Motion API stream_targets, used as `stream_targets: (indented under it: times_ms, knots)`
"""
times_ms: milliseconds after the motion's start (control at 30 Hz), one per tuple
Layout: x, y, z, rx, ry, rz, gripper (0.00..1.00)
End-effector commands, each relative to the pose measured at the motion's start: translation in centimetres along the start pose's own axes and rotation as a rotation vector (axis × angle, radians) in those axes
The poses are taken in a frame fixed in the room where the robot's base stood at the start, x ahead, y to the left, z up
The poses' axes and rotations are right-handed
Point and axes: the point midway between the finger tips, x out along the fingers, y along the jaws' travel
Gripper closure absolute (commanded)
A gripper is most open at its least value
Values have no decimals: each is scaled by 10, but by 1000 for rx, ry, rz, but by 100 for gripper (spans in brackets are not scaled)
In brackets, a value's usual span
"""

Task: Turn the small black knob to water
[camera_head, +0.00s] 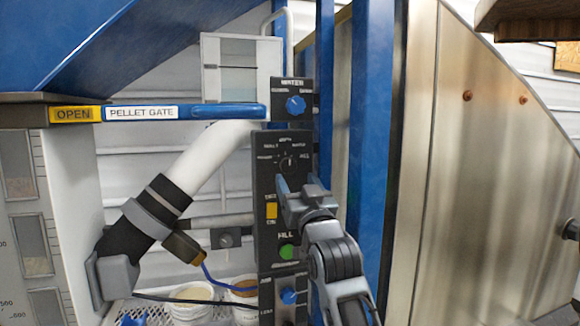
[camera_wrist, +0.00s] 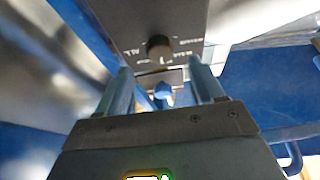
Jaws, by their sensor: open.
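The small black knob (camera_head: 290,160) is on the upper part of a dark control panel (camera_head: 263,190), with white labels around it that are too small to read surely. My gripper (camera_head: 296,184) is just below the knob in the head view, in front of the panel. In the wrist view the black knob (camera_wrist: 158,47) shows beyond the fingertips, roughly centred between them. My gripper (camera_wrist: 161,68) is open, with nothing between its fingers. I see no contact with the knob. Which label the knob points to cannot be told.
A blue knob (camera_head: 295,104) sits on the WATER panel above. A yellow switch (camera_head: 271,210), green button (camera_head: 287,251) and lower blue knob (camera_head: 289,296) are near my gripper. The blue pellet gate bar (camera_head: 228,111) and black hose coupling (camera_head: 145,222) are left; a blue post (camera_head: 371,120) stands right.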

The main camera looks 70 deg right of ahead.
Motion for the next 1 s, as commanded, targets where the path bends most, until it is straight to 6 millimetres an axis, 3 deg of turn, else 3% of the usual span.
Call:
stream_targets:
  times_ms: [100, 300, 733, 1000]
  knots:
    - [22, 1, -4, 3, 1, 3, 33]
    - [47, 1, -2, 1, 0, 1, 33]
    - [56, 0, 0, 0, 1, -2, 33]
    - [56, 0, -1, 0, 1, -2, 59]
